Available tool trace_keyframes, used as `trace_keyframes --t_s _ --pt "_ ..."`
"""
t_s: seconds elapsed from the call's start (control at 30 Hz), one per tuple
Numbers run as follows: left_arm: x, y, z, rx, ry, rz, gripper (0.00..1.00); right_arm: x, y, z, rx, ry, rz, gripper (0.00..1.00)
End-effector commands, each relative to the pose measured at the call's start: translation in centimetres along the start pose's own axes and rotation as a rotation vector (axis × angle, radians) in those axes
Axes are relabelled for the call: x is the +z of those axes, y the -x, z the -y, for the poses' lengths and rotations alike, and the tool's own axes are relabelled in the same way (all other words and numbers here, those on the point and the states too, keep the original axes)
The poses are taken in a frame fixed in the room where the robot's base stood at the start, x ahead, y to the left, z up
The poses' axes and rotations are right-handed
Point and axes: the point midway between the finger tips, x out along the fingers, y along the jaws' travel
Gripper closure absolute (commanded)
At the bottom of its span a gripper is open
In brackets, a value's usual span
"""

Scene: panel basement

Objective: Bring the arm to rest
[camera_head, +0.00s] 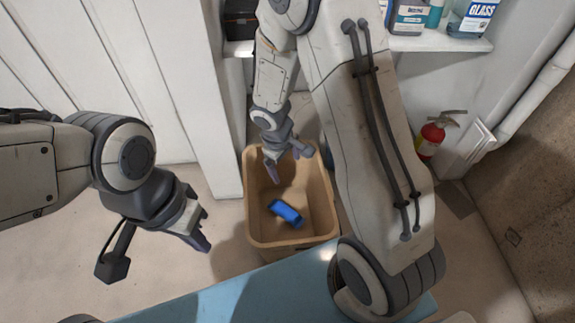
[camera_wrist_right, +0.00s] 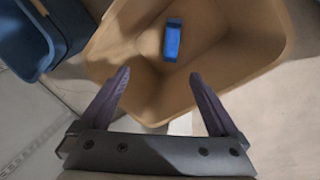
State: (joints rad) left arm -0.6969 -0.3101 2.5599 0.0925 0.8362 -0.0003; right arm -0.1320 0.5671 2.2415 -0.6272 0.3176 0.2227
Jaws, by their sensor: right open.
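My right arm reaches down from the upper middle of the head view. Its gripper (camera_head: 284,158) hangs over the upper part of a tan bin (camera_head: 251,215). In the right wrist view the two purple fingers of the right gripper (camera_wrist_right: 165,95) are spread wide with nothing between them. A blue object (camera_head: 286,212) lies inside the bin, apart from the fingers; it also shows in the right wrist view (camera_wrist_right: 172,42). My left gripper (camera_head: 203,232) is at the left, over the floor, with nothing seen in it. Its finger gap is not clear.
A light blue surface (camera_head: 230,300) lies at the bottom. A white shelf (camera_head: 440,45) with bottles stands at the upper right. A red fire extinguisher (camera_head: 430,138) is at the right wall. A blue container (camera_wrist_right: 70,28) shows at the upper left of the right wrist view.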

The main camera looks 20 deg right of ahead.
Motion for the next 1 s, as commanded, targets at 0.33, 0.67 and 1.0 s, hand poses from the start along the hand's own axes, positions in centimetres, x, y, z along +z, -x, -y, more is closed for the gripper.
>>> trace_keyframes --t_s 0.33,0.67,1.0 --pt "-0.1 1.0 -0.1 0.0 0.0 0.0 1.0 0.0 1.6 0.0 0.0 0.001 0.001 0.03" --pt "-0.1 1.2 -0.1 0.0 0.0 0.0 1.0 0.0 2.0 0.1 0.001 0.001 -0.002 0.03" --pt "-0.3 6.3 -0.5 0.0 0.0 0.0 1.0 2.5 18.4 6.6 -0.038 0.02 -0.048 0.03"
